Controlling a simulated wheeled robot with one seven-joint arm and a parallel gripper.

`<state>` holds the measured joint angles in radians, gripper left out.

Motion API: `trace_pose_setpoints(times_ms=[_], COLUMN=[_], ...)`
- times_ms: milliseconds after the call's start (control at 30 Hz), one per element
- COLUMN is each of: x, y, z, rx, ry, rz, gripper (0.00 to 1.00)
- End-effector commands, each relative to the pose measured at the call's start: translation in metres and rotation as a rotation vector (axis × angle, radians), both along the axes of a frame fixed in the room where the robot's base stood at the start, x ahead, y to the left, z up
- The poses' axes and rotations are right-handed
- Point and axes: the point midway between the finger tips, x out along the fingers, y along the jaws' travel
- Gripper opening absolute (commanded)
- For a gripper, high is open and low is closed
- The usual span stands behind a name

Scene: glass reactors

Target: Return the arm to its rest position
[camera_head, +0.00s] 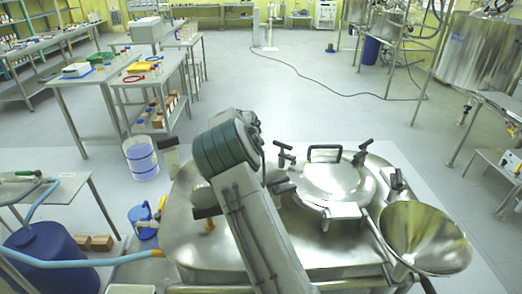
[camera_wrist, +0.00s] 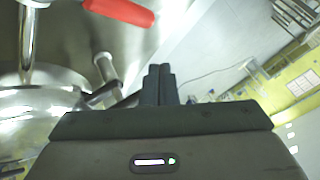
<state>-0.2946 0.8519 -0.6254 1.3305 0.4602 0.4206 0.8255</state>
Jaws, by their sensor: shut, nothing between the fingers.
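My arm (camera_head: 246,205) rises from the bottom of the head view and bends over the steel reactor top (camera_head: 190,240). My gripper (camera_wrist: 159,72) shows in the wrist view with its two dark fingers together and nothing between them. In the head view the fingers cannot be made out behind the arm. In the wrist view, steel reactor fittings (camera_wrist: 105,66) lie to the left of the fingers, and a red handle (camera_wrist: 120,11) is above them.
A round lid (camera_head: 335,185) with clamps and a steel funnel (camera_head: 425,238) are right of my arm. A blue barrel (camera_head: 45,260) and a blue-yellow pump (camera_head: 145,221) stand left. A lab table (camera_head: 85,87) stands behind. The floor (camera_head: 290,105) beyond the reactor is mostly open, with a cable across it.

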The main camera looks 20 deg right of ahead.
Motion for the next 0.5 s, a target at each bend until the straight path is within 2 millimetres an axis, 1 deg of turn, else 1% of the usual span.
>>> trace_pose_setpoints(times_ms=[33,133,300,367,467,500], x=[0.001,0.000,0.000,-0.002,-0.014,-0.022], y=[0.005,0.013,0.025,0.026,0.023,0.021], z=[0.007,0.021,0.033,0.037,0.045,0.049], rx=[-0.002,-0.001,-0.001,0.001,0.014,0.022], ry=[-0.003,-0.003,0.000,0.003,0.020,0.033], rz=[0.000,-0.004,-0.003,-0.001,0.006,0.016], gripper=[0.00,0.00,0.00,0.00,0.00,0.00])
